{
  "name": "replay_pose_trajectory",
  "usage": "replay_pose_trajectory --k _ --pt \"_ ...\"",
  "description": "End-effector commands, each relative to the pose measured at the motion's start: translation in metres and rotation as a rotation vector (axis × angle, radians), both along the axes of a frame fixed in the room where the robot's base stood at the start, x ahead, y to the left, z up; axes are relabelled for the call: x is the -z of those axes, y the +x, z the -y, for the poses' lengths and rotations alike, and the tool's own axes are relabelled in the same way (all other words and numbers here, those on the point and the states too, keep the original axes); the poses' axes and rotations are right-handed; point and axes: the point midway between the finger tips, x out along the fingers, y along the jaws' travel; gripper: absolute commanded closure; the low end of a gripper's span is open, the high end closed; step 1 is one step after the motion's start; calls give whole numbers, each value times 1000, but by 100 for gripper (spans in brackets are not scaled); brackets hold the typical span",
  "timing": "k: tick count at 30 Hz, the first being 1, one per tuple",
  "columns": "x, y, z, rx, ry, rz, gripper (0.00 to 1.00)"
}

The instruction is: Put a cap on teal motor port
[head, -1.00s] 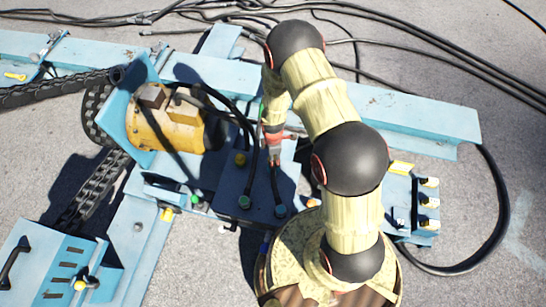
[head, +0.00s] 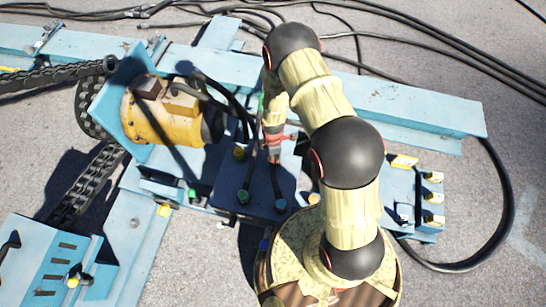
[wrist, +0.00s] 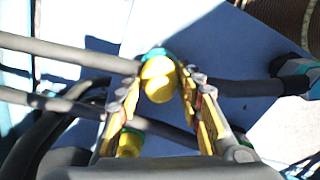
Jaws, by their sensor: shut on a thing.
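My gripper (wrist: 157,90) is shut on a yellow cap (wrist: 159,85) in the wrist view, with a finger on each side of it. A teal ring (wrist: 156,53), which looks like the teal motor port, shows just behind the cap. The cap hides most of it, and I cannot tell whether the two touch. In the head view my gripper (head: 273,158) points down over the blue plate (head: 262,180), and the held cap is hidden there.
Cables with teal connectors (head: 243,196) (head: 280,206) rise from the plate close to my gripper. Another yellow cap (head: 239,153) sits at the plate's left edge. The yellow motor (head: 165,112) stands left. Several yellow-topped fittings (head: 433,198) are at right. Black cables cross the wrist view.

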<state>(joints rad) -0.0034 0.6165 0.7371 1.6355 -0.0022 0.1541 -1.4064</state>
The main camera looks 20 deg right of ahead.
Motion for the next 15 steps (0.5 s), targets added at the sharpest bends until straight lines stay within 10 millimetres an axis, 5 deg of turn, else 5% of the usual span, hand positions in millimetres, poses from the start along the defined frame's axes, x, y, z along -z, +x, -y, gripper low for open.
replay_pose_trajectory --k 15 --pt "4 0 0 0 0 -1 90"
